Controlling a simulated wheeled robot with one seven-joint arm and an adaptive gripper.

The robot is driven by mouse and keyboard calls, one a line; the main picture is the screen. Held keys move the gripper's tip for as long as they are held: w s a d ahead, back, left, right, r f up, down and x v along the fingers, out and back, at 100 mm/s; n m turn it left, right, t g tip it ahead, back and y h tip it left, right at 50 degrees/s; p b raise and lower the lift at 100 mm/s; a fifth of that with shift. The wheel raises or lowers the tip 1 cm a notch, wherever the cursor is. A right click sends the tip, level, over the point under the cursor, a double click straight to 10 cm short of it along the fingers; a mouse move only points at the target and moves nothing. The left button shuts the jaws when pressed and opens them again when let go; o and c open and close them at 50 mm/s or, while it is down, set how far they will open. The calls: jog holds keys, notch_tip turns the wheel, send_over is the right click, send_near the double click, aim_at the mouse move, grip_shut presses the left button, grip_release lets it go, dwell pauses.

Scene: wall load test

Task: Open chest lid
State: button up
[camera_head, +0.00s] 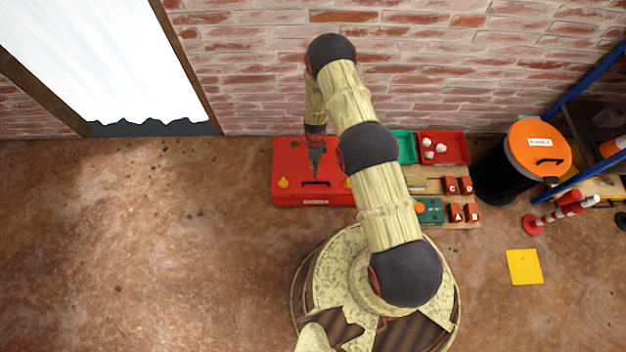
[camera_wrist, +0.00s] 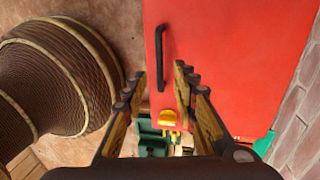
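The red chest (camera_head: 290,196) stands on the floor against the brick wall, and its lid looks shut. It has a black handle (camera_wrist: 160,58) and yellow latches; one latch (camera_wrist: 168,118) shows in the wrist view, another (camera_head: 283,183) at the left in the head view. My gripper (camera_head: 316,174) points down over the chest near the handle. In the wrist view my gripper (camera_wrist: 160,76) is open, its two fingers apart, with the handle appearing between them over the red lid (camera_wrist: 230,60). I cannot tell whether the fingers touch anything. My arm hides part of the chest's right side.
Right of the chest are a green bin (camera_head: 407,147), a red bin (camera_head: 455,146) with white items, and small red blocks (camera_head: 456,212). A black barrel with an orange lid (camera_head: 538,148) stands further right by a blue-framed shelf. The floor at left is clear.

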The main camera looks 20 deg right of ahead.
jog(key=f+b, duration=0.1)
jog(key=f, duration=0.1)
jog(key=s+f+b, duration=0.1)
jog(key=f, duration=0.2)
jog(key=f+b, duration=0.1)
jog(key=f, duration=0.1)
jog(key=shift+s+a+f, duration=0.2)
jog(key=shift+s+f, duration=0.05)
jog(key=shift+f, duration=0.05)
jog(key=c, duration=0.3)
jog(key=c, duration=0.4)
grip_shut()
